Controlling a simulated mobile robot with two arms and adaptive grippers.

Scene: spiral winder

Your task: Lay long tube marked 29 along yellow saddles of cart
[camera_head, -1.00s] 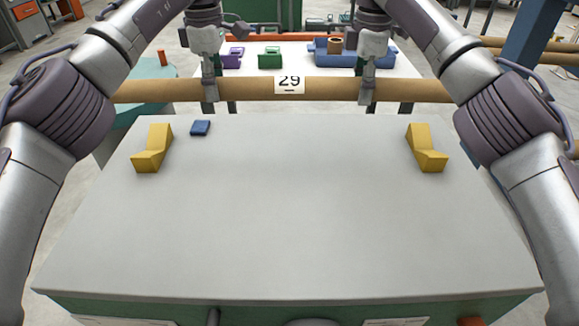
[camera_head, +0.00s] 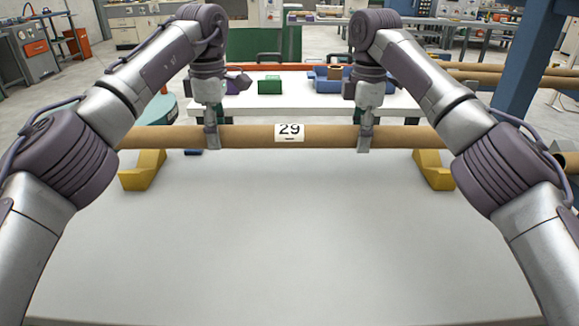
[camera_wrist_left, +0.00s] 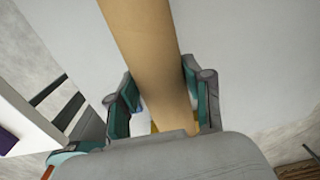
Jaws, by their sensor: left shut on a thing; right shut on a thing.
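The long brown tube marked 29 (camera_head: 335,136) lies level across the head view, its white label facing me. My left gripper (camera_head: 212,140) is shut on it left of the label. My right gripper (camera_head: 365,140) is shut on it right of the label. The left wrist view shows the tube (camera_wrist_left: 148,60) between the fingers of my left gripper (camera_wrist_left: 163,105). The left yellow saddle (camera_head: 142,172) and right yellow saddle (camera_head: 434,172) stand on the grey cart top (camera_head: 285,235). The tube hides their far upper parts; I cannot tell whether it touches them.
A small blue block (camera_head: 193,152) sits on the cart near the left saddle, partly behind the tube. A white table (camera_head: 290,100) beyond holds a green block (camera_head: 269,87) and a blue tray (camera_head: 325,84). A blue post (camera_head: 525,65) and more brown tubes (camera_head: 520,78) stand right.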

